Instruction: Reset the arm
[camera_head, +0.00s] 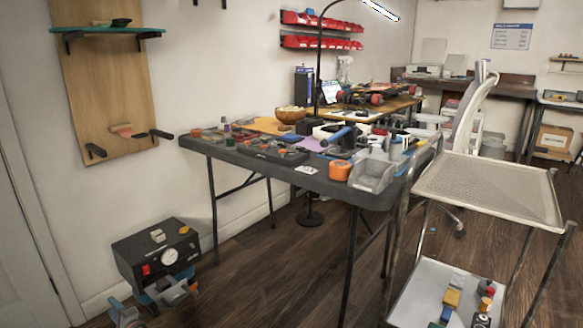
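A small grey and blue mechanism at the bottom left, in front of a black box, appears to be my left gripper (160,297). The bottom edge of the view cuts off part of it. Its fingers do not show clearly enough to tell whether they are apart or closed, and I see nothing clearly held in it. My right gripper is not in view.
The black gauge box (158,252) stands by the left wall. A dark folding table (312,181) crowded with tools is in the middle. A metal cart (490,190) stands at the right, its upper shelf empty and colored parts below. The wooden floor (265,285) between is clear.

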